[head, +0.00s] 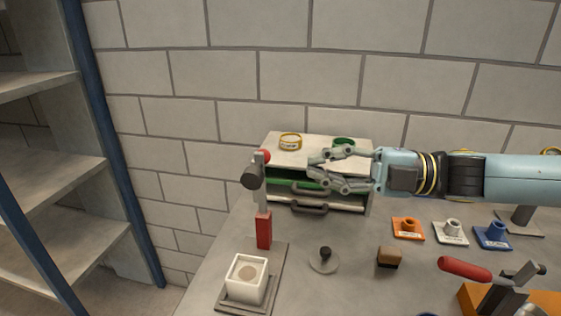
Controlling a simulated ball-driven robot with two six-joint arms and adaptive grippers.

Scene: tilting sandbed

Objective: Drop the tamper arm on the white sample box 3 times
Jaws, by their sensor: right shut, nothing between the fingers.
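The white sample box (246,279) stands on a grey base plate at the front left of the bench, with a round tan patch of sample inside it. Behind it a red post (264,230) carries the tamper arm (251,178), which has a dark cylindrical head and a red ball at its end. The tamper arm is raised, well above the box. My right gripper (316,169) reaches in from the right, shut and empty, in front of the drawer cabinet and just right of the tamper arm, apart from it in the picture. My left gripper is not in view.
A drawer cabinet (270,143) with a yellow ring and a green ring on top stands behind. A round weight with a knob (324,261), a brown block (389,257), and orange, white and blue holders (492,236) stand to the right. A red-handled device (466,269) is at front right.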

